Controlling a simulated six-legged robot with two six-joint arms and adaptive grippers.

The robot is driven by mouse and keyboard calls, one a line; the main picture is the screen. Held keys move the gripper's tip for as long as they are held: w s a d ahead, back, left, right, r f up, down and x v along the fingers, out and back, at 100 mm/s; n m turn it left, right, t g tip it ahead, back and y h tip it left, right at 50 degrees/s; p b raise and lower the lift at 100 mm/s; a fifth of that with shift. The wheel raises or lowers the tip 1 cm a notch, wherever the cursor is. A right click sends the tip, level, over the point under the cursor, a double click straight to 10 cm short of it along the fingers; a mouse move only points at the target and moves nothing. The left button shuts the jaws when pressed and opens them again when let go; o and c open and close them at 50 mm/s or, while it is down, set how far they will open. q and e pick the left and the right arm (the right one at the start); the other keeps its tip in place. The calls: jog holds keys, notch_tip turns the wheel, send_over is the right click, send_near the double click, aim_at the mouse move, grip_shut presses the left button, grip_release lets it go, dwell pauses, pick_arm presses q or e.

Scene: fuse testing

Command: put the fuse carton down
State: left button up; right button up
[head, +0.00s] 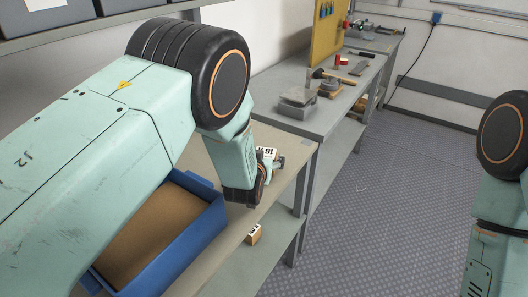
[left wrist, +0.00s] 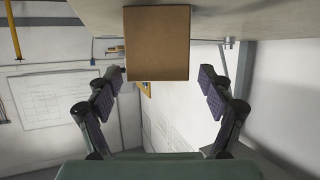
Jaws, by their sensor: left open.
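The fuse carton (head: 267,153) stands on the worktable near its front edge, with a white top label that seems to read 16. My left gripper (head: 272,170) is at it and partly hides it. In the left wrist view, the carton's plain brown side (left wrist: 157,43) shows at the top, against the grey tabletop. The open fingers (left wrist: 160,78) are spread wider than the carton, with a gap on each side. My right arm shows at the right edge, but its gripper is outside the picture.
A blue bin (head: 207,222) with a brown inside is on the table, partly behind my left arm. A small labelled carton (head: 254,234) sits lower, by the table's front edge, seemingly on the lower shelf. A grey bench (head: 335,115) with tools stands beyond. The floor to the right is clear.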

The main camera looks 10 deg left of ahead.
pick_arm(q)
jog(key=shift+p+v, duration=0.8)
jog(key=shift+v, duration=0.25)
jog(key=shift+p+v, duration=0.8)
jog(key=shift+p, duration=0.05)
jog(key=p+v, duration=0.4)
jog(key=v, duration=0.1)
jog(key=shift+s+r, duration=0.1)
jog(key=shift+s, duration=0.25)
jog(key=shift+s, duration=0.15)
